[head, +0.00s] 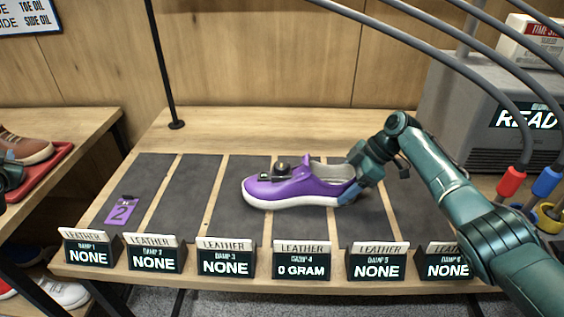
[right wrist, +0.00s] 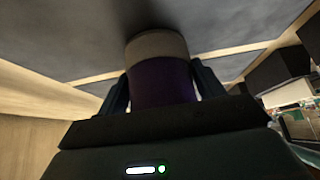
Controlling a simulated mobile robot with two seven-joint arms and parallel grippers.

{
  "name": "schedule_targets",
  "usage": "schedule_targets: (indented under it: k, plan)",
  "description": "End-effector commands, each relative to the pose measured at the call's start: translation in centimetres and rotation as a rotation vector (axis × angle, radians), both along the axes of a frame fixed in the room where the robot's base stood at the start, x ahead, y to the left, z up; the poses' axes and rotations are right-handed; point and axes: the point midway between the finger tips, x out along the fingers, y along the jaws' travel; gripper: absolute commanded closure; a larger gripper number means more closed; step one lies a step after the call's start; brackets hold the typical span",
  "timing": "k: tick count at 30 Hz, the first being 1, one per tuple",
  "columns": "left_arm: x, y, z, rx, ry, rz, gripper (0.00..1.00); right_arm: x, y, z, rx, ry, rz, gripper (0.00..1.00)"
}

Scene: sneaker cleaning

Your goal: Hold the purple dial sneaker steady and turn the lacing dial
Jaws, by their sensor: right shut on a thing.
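The purple dial sneaker (head: 290,187) with a white sole lies on the dark mat strips of the table, toe to the left. Its lacing dial (head: 281,167), a small dark knob, sits on top of the shoe. My right gripper (head: 358,185) is shut on the sneaker's heel. In the right wrist view the purple heel (right wrist: 162,82) is between the two fingers. A dark teal part of my left gripper (head: 10,176) shows at the left edge, far from the sneaker; its fingers cannot be made out.
A row of "LEATHER" signs with displays (head: 301,262) lines the table's front edge. A purple "2" card (head: 122,212) lies at the left. A side bench holds a brown shoe (head: 24,148) on a red tray (head: 40,172). A grey machine (head: 480,110) stands at the right.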

Motion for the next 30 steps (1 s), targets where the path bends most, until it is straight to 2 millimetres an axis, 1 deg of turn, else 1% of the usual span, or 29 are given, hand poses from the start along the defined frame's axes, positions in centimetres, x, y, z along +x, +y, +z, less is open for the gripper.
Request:
schedule_targets:
  k: [1,2,5,6,8,9,11,12,14,15,17,18,20,21,23,24,27,30]
  plan:
    - [1.8,-1.5,1.0,-0.125,-0.112,0.061,0.57,0.0,0.0,0.0,0.002,-0.001,0.0,0.63]
    - [2.6,-2.6,0.5,-0.192,-0.143,0.092,0.57,0.0,0.1,0.0,0.002,-0.001,0.0,0.63]
    - [5.1,-7.4,-2.0,-0.39,-0.171,0.158,0.57,0.0,0.1,0.1,0.002,-0.001,0.0,0.63]
    - [6.2,-9.8,-2.9,-0.464,-0.168,0.176,0.57,0.0,0.0,0.1,0.002,-0.001,0.0,0.63]
    - [7.7,-13.7,-4.0,-0.575,-0.151,0.198,0.57,0.0,0.1,0.1,0.002,-0.001,0.0,0.63]
    - [8.7,-16.6,-4.5,-0.645,-0.131,0.208,0.57,0.0,0.0,0.1,0.002,-0.001,0.0,0.63]
    - [10.0,-21.2,-5.0,-0.744,-0.09,0.216,0.57,0.0,0.0,0.1,0.002,-0.001,0.0,0.63]
    - [10.8,-24.6,-5.2,-0.806,-0.056,0.215,0.57,0.0,0.0,0.1,0.002,-0.001,0.0,0.63]
    - [11.6,-29.7,-5.0,-0.888,0.006,0.21,0.57,0.0,0.0,0.1,0.001,-0.001,0.0,0.63]
    - [11.9,-33.3,-4.6,-0.939,0.056,0.199,0.57,0.0,0.0,0.1,0.001,-0.001,0.0,0.63]
    - [12.0,-38.6,-3.9,-0.999,0.136,0.18,0.57,0.0,0.0,0.1,0.001,-0.001,0.0,0.63]
    - [11.8,-42.1,-3.2,-1.032,0.193,0.162,0.57,0.0,0.0,0.1,0.001,-0.001,0.0,0.63]
    - [11.1,-47.2,-1.9,-1.065,0.282,0.131,0.57,0.0,0.0,0.1,0.001,-0.001,0.0,0.63]
    - [10.5,-50.3,-1.0,-1.081,0.341,0.108,0.57,0.0,0.0,0.0,0.001,-0.001,0.0,0.63]
    - [9.2,-54.5,0.3,-1.088,0.427,0.074,0.57,0.0,0.0,0.0,0.001,-0.001,0.0,0.63]
    - [8.3,-57.0,1.2,-1.086,0.482,0.052,0.57,0.0,0.0,0.0,0.001,-0.001,0.0,0.63]
    - [5.9,-61.8,3.1,-1.068,0.593,0.002,0.57,0.0,0.0,0.0,0.001,-0.001,0.001,0.63]
    - [3.9,-64.9,4.4,-1.042,0.671,-0.032,0.57,0.0,0.0,0.0,0.0,-0.001,0.001,0.63]
